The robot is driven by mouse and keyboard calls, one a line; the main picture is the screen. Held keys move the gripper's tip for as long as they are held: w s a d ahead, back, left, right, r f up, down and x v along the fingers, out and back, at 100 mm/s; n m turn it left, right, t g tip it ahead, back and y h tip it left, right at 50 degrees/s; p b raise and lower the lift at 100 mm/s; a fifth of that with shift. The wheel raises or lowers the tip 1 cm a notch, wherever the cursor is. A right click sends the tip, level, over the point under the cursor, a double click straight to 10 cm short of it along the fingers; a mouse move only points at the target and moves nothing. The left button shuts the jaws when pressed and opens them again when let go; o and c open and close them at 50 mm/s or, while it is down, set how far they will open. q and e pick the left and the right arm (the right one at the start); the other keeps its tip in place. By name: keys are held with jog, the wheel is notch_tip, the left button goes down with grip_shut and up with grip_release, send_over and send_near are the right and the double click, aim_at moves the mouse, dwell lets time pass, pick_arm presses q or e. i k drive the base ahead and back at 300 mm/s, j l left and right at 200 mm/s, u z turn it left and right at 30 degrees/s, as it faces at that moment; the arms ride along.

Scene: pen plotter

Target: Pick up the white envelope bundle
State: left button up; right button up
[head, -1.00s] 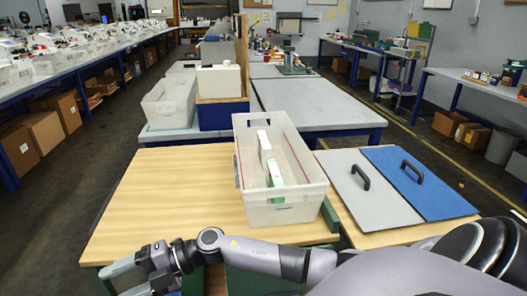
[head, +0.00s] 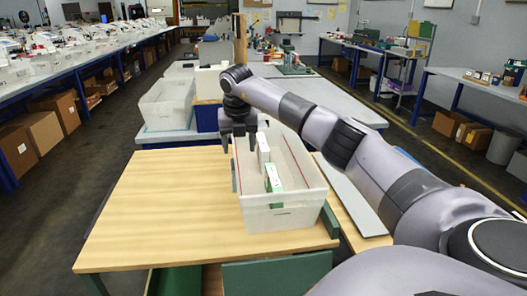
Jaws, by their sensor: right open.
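A translucent white bin (head: 284,218) stands on the wooden table. Inside it are two narrow upright white items: a farther one (head: 264,147) and a nearer one with a green face (head: 273,179). I cannot tell for certain which of them is the white envelope bundle. My right gripper (head: 239,147) is open and points down over the bin's far left part, left of the farther white item. Nothing shows between its fingers. My left gripper is out of view.
The wooden table (head: 165,205) is clear left of the bin. A grey panel (head: 352,200) lies right of it, partly under my arm. Another translucent bin (head: 167,104) and a white container (head: 208,82) stand behind on a grey table.

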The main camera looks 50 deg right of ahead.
aim_at(262, 150)
jog(key=i+l, duration=0.15)
jog(key=l, duration=0.25)
jog(key=i+l, duration=0.15)
jog(key=l, duration=0.25)
jog(key=i+l, duration=0.1)
jog(key=l, duration=0.3)
